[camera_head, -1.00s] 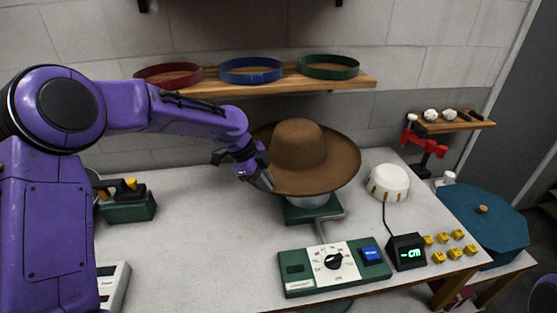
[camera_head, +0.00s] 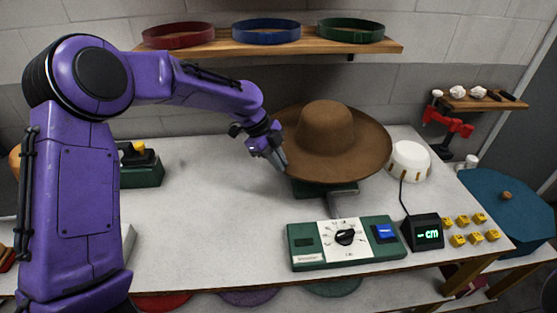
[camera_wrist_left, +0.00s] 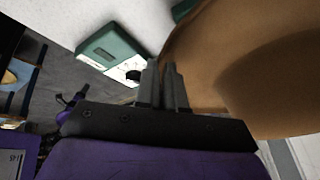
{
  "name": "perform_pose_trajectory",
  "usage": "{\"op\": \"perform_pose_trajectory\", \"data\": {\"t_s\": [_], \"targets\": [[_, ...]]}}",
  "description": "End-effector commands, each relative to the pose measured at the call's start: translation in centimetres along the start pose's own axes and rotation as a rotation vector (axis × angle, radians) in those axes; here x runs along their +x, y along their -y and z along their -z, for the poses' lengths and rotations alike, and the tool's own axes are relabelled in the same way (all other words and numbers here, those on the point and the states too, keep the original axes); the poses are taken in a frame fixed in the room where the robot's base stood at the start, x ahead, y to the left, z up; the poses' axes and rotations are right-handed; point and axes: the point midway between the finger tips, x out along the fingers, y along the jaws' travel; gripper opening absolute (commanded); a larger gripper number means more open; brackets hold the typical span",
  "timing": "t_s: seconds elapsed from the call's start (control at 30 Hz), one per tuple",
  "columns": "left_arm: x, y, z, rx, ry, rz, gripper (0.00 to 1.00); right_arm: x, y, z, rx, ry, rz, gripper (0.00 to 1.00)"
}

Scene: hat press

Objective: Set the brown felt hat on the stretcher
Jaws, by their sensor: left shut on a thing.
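The brown felt hat (camera_head: 328,130) sits over the stretcher, crown up and brim nearly level in the head view. My left gripper (camera_head: 277,158) is shut on the left edge of the hat's brim. In the left wrist view, the fingers (camera_wrist_left: 163,82) are close together with the hat (camera_wrist_left: 235,55) filling the right side. The stretcher's green base (camera_head: 315,189) shows just under the front of the brim. The brim hides its upper part, and I cannot tell how far down the hat sits. A small dark and purple part in the left wrist view may be my right gripper.
The green control box (camera_head: 342,243) with a dial and the cm display (camera_head: 424,233) stand in front. A white round block (camera_head: 409,162) is right of the hat. Yellow pieces (camera_head: 461,222) lie front right. Three bands (camera_head: 266,31) rest on the wall shelf.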

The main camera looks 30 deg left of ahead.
Motion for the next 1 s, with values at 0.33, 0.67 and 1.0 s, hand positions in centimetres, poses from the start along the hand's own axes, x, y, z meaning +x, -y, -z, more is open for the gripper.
{"op": "perform_pose_trajectory", "data": {"t_s": [0.33, 0.67, 1.0], "targets": [[3.2, -0.7, -1.4, -0.001, -0.001, 0.002, 0.0, 2.7, 0.2, -1.1, 0.0, 0.001, 0.0, 0.43], [6.0, -1.3, -2.5, 0.0, -0.001, 0.001, 0.0, 4.4, 0.4, -1.8, 0.0, 0.0, 0.0, 0.43], [6.5, -1.4, -2.8, 0.001, -0.001, 0.002, 0.0, 4.6, 0.4, -1.9, 0.0, 0.0, 0.0, 0.43]]}}
